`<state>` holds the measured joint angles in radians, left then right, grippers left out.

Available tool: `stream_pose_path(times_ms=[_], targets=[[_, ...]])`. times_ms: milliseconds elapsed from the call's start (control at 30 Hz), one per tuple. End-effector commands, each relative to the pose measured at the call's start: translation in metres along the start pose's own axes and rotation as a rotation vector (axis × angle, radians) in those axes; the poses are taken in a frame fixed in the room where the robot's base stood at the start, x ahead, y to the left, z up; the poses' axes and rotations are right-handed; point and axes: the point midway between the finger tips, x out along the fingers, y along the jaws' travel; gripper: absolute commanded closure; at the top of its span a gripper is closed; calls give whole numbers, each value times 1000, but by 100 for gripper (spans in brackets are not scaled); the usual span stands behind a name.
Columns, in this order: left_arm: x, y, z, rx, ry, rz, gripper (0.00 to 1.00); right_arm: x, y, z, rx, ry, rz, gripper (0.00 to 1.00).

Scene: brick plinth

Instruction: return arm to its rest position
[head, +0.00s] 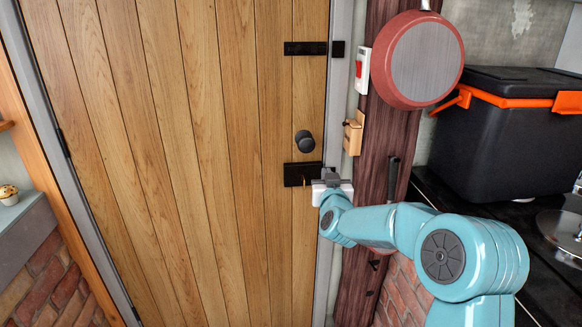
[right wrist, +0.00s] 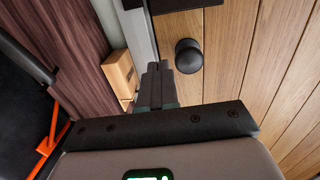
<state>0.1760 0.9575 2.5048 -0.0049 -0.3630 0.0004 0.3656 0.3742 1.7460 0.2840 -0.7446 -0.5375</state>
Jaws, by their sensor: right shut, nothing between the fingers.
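My right arm (head: 462,262) is teal and reaches in from the lower right of the head view. Its gripper (head: 322,174) is beside the black lock plate (head: 295,175) on the wooden door's right edge, below the dark round knob (head: 305,141). In the right wrist view its fingers (right wrist: 158,68) are together with nothing between them. The knob (right wrist: 188,56) shows just right of the fingertips there. I cannot tell whether the fingers touch the plate. My left gripper is not in view.
The plank door (head: 190,150) is shut. A black box with orange handles (head: 505,140) stands on the right counter. A muffin (head: 8,193) sits on the left ledge.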

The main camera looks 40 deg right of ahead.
Motion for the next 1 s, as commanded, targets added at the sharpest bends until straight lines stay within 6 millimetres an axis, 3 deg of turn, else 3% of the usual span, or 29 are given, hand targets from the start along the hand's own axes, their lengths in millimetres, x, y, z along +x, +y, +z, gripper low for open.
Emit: stream_pose_path(times_ms=[167, 267, 367, 467, 567, 733, 900, 1000], targets=[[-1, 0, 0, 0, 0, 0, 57, -2, -1, -2, 1, 2, 0, 100], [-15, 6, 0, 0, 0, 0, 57, -2, -17, -4, -2, -19, -27, 100], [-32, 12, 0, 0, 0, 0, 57, -8, -55, 32, -22, -112, -91, 100], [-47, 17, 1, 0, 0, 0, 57, -35, -99, 94, -68, -261, -192, 100], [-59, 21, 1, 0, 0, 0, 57, -80, -136, 158, -104, -431, -304, 100], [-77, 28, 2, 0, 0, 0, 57, -184, -175, 250, -135, -744, -478, 100], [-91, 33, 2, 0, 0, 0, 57, -313, -180, 312, -147, -1088, -608, 100], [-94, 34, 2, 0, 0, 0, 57, -382, -169, 331, -145, -1280, -648, 100]])
